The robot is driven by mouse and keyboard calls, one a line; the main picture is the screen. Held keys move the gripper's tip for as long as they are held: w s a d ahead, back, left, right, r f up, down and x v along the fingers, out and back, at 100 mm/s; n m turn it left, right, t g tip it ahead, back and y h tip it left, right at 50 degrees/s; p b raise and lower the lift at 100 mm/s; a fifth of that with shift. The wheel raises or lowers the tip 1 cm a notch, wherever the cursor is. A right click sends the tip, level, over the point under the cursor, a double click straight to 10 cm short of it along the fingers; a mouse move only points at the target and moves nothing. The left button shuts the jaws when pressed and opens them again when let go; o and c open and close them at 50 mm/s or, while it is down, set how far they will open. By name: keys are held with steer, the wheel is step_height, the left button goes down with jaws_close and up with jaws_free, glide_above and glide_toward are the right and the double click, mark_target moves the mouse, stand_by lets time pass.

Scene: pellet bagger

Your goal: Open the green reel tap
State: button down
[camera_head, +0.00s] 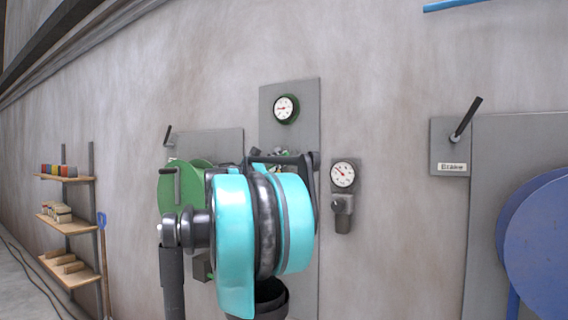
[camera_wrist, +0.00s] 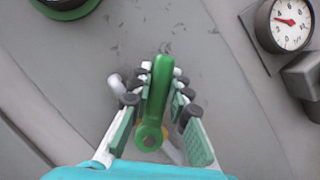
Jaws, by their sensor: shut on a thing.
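A green tap handle (camera_wrist: 160,85) stands in the middle of the wrist view, in front of a grey wall panel. It points up in that view, with a round pivot at its lower end. My gripper (camera_wrist: 157,100) is shut on the handle, with one finger on each side. In the head view my cyan arm covers most of the tap, and my gripper (camera_head: 280,158) shows only in part behind it. The green reel (camera_head: 200,165) is at the left, partly hidden by my arm.
A green-rimmed gauge (camera_head: 285,108) sits above the tap. A second gauge (camera_head: 343,174) is on a fitting to the right. A blue reel (camera_head: 540,245) and a labelled plate with a black lever (camera_head: 466,120) are farther right. Shelves (camera_head: 68,225) stand at far left.

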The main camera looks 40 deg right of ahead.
steer(key=shift+w+a+r+n, duration=0.1)
steer(key=shift+w+n, duration=0.05)
steer(key=shift+n, duration=0.35)
steer(key=c, duration=1.4)
jaws_free()
steer(key=shift+m, duration=0.3)
